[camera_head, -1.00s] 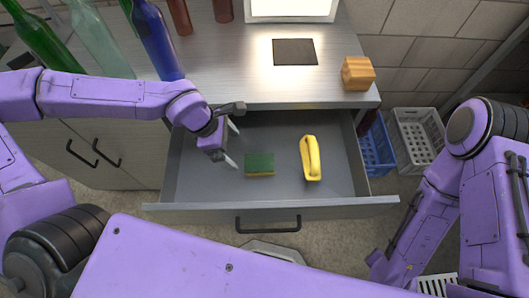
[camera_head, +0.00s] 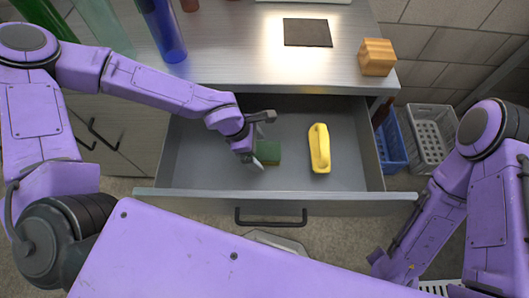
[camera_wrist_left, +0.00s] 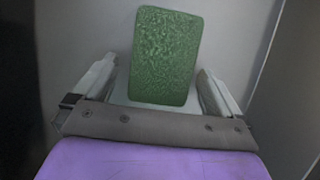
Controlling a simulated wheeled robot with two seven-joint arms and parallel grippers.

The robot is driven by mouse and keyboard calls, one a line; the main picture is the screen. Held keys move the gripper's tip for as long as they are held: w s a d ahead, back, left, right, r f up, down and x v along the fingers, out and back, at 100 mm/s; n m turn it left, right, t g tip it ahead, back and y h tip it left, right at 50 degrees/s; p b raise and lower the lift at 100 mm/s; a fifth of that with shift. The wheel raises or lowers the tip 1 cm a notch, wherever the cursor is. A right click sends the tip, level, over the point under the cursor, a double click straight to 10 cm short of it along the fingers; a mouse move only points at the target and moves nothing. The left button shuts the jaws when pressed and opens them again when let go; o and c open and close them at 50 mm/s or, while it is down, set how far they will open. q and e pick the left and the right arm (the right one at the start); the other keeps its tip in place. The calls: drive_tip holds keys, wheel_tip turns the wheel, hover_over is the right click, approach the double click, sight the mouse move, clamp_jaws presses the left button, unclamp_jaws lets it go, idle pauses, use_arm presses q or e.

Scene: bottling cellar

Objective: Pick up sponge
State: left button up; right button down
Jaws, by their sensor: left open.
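The sponge (camera_head: 268,153) has a green top and lies on the floor of the open drawer (camera_head: 210,180), left of the yellow object. My left gripper (camera_head: 260,142) is open over the drawer at the sponge's left side and covers part of it. In the left wrist view the sponge (camera_wrist_left: 166,55) shows ahead of the fingers, its near end reaching between the two fingertips of the left gripper (camera_wrist_left: 160,80). It is slightly tilted there. I cannot tell whether a finger touches it. Of my right arm, links show at the right; its gripper is not visible.
A yellow handled object (camera_head: 319,149) lies in the drawer to the right of the sponge. On the counter (camera_head: 240,60) are a blue bottle (camera_head: 162,30), a dark square mat (camera_head: 307,33) and a wooden block (camera_head: 377,57). Blue (camera_head: 392,145) and grey (camera_head: 431,137) crates stand right of the drawer.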

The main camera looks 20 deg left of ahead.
use_arm(q)
drive_tip(key=shift+c, duration=0.3)
drive_tip(key=c, duration=1)
drive_tip(key=shift+r, duration=0.15)
wheel_tip(320, 180, up, 28)
drive_tip(key=p, duration=0.5)
